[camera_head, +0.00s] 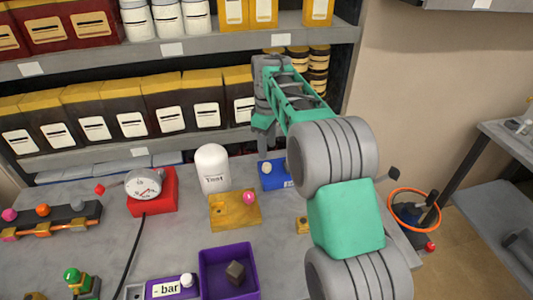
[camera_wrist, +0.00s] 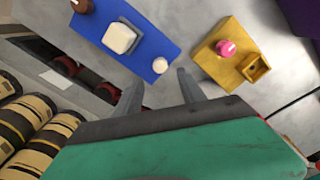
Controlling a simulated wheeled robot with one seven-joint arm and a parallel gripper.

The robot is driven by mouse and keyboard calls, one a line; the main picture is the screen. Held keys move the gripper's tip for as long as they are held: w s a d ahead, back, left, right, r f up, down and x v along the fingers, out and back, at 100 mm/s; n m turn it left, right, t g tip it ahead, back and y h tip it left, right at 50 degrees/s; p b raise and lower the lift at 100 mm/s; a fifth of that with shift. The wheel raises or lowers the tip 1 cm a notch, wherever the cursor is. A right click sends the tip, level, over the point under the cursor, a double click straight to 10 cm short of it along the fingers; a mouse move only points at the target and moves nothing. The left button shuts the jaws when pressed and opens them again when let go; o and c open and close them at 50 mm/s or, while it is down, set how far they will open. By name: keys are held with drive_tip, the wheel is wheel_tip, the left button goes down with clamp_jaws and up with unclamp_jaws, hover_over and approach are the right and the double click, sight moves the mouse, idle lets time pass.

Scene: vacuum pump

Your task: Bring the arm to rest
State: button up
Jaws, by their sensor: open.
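My arm, green and grey, reaches from the lower right of the head view up and back toward the shelves. My gripper (camera_head: 264,140) hangs at its far end, above the back of the grey table (camera_head: 85,188) and close to the blue board (camera_head: 275,176). In the wrist view my gripper (camera_wrist: 160,91) has its two fingers apart, with nothing between them. The blue board (camera_wrist: 142,15) lies ahead of the fingers and bears a cream block (camera_wrist: 120,38) and a small cream knob (camera_wrist: 160,65). The arm hides part of the table in the head view.
A white "Test" cylinder (camera_head: 212,167) stands left of my gripper. A yellow board (camera_head: 228,214) with a pink knob, a red-based gauge (camera_head: 149,187) and a purple bin (camera_head: 228,249) holding a dark cube share the table. Loaded shelves (camera_head: 140,147) rise close behind; an orange hoop (camera_head: 413,192) is right.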

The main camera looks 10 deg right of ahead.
idle(0.3)
drive_tip(key=s+r+m+t, duration=0.2)
drive_tip(key=s+r+m, duration=0.3)
drive_tip(key=s, duration=0.8)
drive_tip(key=s+f+m, duration=0.2)
drive_tip(key=s, duration=0.5)
drive_tip(key=s+f+m+t, duration=0.1)
drive_tip(key=s+f+m, duration=0.2)
drive_tip(key=s, duration=0.4)
drive_tip(key=shift+s+a+f+t, duration=0.15)
drive_tip(key=shift+a+t, duration=0.1)
drive_tip(key=shift+t, duration=0.05)
